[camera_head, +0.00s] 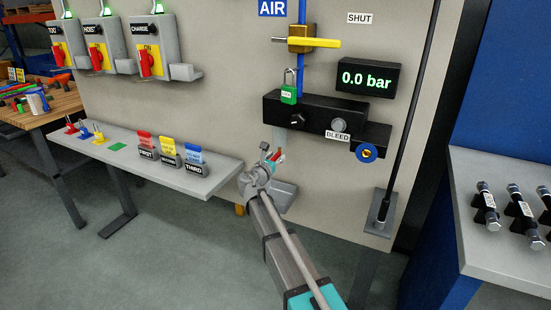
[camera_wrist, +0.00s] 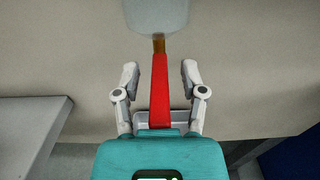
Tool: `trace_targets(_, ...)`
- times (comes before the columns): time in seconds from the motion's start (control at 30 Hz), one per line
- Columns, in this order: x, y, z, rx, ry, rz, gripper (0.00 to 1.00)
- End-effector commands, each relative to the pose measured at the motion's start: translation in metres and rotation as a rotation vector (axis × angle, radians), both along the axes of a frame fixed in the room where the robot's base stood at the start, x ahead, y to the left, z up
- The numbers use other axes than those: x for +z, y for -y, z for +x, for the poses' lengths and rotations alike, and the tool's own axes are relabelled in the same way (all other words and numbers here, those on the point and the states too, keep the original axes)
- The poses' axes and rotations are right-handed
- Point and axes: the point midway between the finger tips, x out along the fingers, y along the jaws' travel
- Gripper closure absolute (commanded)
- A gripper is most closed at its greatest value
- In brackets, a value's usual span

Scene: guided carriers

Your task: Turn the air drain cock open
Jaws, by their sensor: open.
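The air drain cock's red lever (camera_wrist: 160,90) lies between the two fingers of my gripper (camera_wrist: 160,74) in the wrist view, with a gap on each side. My fingers are open and do not appear to touch it. A brass stem (camera_wrist: 159,46) joins the lever to a grey rounded body (camera_wrist: 156,14) at the top of that view. In the head view my gripper (camera_head: 272,154) is at the panel below the black manifold (camera_head: 315,112). A small red part of the lever (camera_head: 280,157) shows there, and the rest is hidden by my gripper.
A yellow air handle (camera_head: 320,43) lies horizontal above a green padlock (camera_head: 289,93). The gauge (camera_head: 367,78) reads 0.0 bar. A blue round knob (camera_head: 367,153) is right of the BLEED label (camera_head: 338,136). A grey shelf (camera_head: 200,183) with tag holders is at left.

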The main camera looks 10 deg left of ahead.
Motion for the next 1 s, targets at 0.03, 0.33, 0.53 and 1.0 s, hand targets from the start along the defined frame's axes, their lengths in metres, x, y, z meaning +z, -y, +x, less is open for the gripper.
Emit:
trace_targets(0.03,0.0,0.0,0.0,0.0,0.0,0.0,0.46)
trace_targets(0.33,0.0,-0.0001,-0.0003,0.0,0.0,0.0,0.74)
trace_targets(0.53,0.0,-0.0001,-0.0003,0.0,0.0,0.0,1.0)
trace_targets(1.0,0.0,0.0043,0.0044,-0.017,0.0,0.0,1.0)
